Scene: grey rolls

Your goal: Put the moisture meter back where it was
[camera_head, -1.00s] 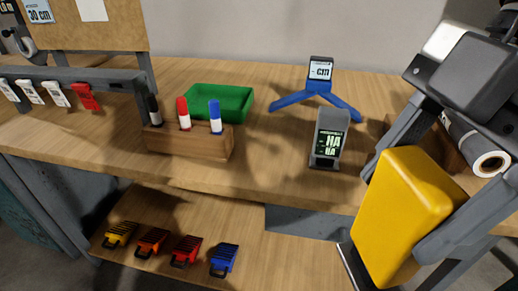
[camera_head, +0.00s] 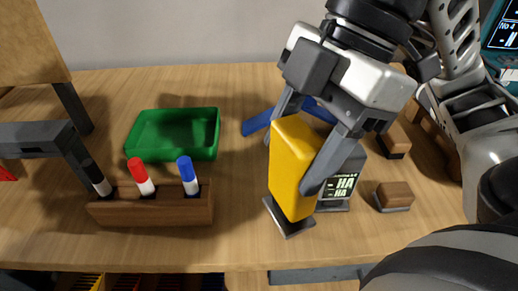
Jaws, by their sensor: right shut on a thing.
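The moisture meter appears to be the yellow block-shaped body (camera_head: 290,175) with a dark metal plate (camera_head: 289,217) at its lower end. My right gripper (camera_head: 300,150) is shut on it from above, one finger on each side. It is held slightly tilted over the table, near the front edge. I cannot tell whether its plate touches the wood. A grey device with a lit display (camera_head: 343,187) stands just right of and behind it, partly hidden by the gripper finger. My left gripper is out of view.
A wooden holder (camera_head: 150,211) with several markers and a green tray (camera_head: 174,134) are to the left. A blue stand (camera_head: 257,121) is behind my gripper, mostly hidden. Small wooden blocks (camera_head: 395,194) (camera_head: 394,142) lie right. Wood between holder and meter is clear.

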